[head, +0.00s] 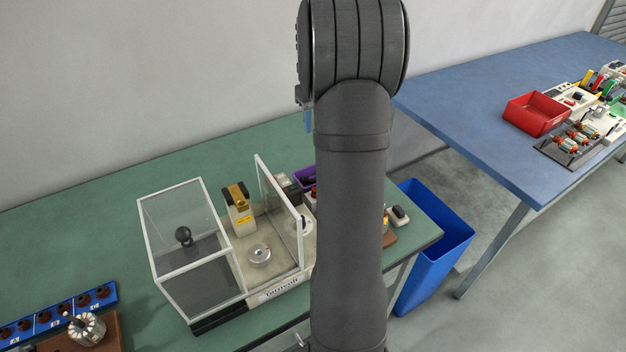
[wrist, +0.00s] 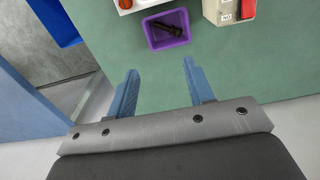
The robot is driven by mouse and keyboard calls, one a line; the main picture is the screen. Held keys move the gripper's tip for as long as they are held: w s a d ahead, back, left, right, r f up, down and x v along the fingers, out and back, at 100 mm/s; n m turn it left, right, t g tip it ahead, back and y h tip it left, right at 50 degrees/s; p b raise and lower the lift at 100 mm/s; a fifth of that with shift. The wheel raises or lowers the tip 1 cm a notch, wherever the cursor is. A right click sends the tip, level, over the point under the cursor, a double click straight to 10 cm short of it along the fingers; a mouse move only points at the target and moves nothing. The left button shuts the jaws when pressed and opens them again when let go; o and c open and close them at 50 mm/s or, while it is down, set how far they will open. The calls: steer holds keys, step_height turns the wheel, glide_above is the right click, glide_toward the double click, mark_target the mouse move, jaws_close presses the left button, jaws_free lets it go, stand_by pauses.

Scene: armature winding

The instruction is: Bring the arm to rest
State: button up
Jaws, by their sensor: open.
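My gripper (wrist: 160,82) shows in the wrist view with its two blue fingers spread apart and nothing between them. In the head view my dark grey arm stands upright in the middle and hides most of the gripper; only a bit of blue shows at the arm's left side. A purple bin (wrist: 168,30) with a dark object inside lies beyond the fingertips in the wrist view.
A clear-walled winding machine (head: 222,262) stands on the green table. A blue rack (head: 60,316) and an armature (head: 87,328) are at lower left. A blue waste bin (head: 436,250) stands on the floor. A blue table (head: 480,100) at right holds a red bin (head: 535,114).

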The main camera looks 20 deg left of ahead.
steer(key=shift+f, duration=0.1)
step_height(320, 180, down, 17)
steer(key=shift+f, duration=0.15)
steer(key=shift+r, duration=0.85)
